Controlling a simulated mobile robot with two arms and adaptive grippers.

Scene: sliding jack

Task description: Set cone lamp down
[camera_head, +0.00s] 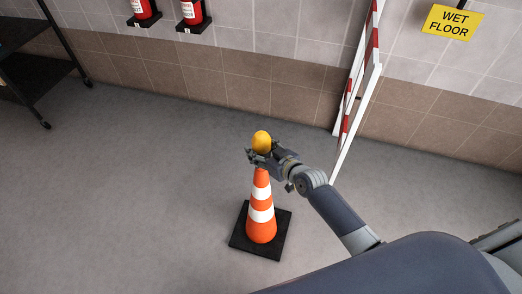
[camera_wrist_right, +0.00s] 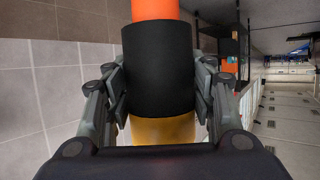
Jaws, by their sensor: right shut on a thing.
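The cone lamp, with a yellow dome (camera_head: 262,140), is upright at the top of an orange and white striped traffic cone (camera_head: 261,213). The cone stands on its black square base on the floor. My right gripper (camera_head: 262,157) is shut on the lamp's black collar (camera_wrist_right: 158,68), one finger on each side. In the right wrist view the picture is turned over, with the yellow dome (camera_wrist_right: 163,130) below the collar and the orange cone (camera_wrist_right: 154,9) above. The collar lines up with the cone tip; I cannot tell whether the cone bears it. My left gripper is not in view.
A red and white barrier (camera_head: 346,108) stands against the tiled wall, right of the cone. A black wheeled rack (camera_head: 40,75) is at the left. Fire extinguishers (camera_head: 192,11) and a yellow wet floor sign (camera_head: 452,22) are on the wall. The floor left of the cone is clear.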

